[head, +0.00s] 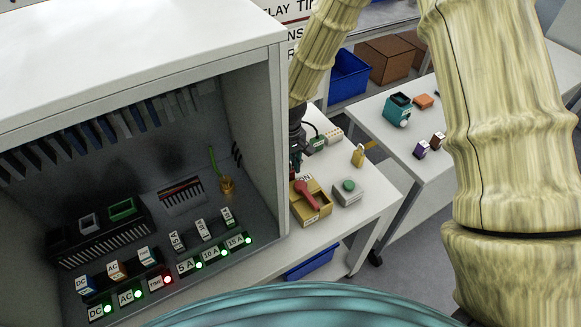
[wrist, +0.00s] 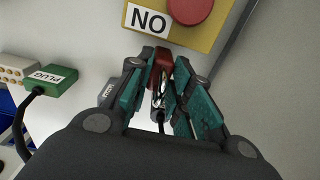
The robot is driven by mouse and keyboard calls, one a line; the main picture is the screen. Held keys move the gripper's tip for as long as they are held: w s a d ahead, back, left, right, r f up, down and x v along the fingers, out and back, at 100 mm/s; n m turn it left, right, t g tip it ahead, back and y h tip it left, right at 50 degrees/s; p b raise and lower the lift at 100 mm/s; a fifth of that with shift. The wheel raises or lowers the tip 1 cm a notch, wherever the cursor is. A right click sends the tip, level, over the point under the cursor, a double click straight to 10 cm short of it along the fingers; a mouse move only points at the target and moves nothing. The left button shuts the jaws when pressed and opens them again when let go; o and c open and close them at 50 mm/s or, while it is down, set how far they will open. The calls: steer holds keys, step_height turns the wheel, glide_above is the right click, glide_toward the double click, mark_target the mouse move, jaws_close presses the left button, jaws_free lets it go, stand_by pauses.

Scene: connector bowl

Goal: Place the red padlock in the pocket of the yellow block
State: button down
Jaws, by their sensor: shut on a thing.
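My gripper (wrist: 161,70) is shut on the red padlock (wrist: 164,57), between its teal fingers. The padlock's red body points away from my palm and its silver shackle lies between the fingers. The yellow block (wrist: 222,40) is just beyond the fingertips in the wrist view, with a "NO" label and a round red part. In the head view the yellow block (head: 318,214) sits on the white table with a red handle on top. My gripper (head: 296,157) is just behind it, partly hidden by the cabinet edge.
An open grey cabinet (head: 262,120) stands close on the left. A grey box with a green button (head: 349,187) is right of the block. A yellow padlock (head: 358,157) and a green plug (wrist: 50,80) lie behind. The table's front right is clear.

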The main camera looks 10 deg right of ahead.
steer(key=shift+d+f, duration=0.1)
steer(key=shift+f, duration=0.95)
steer(key=shift+s+f, duration=0.1)
steer(key=shift+f, duration=0.05)
steer(key=c, duration=1.3)
jaws_free()
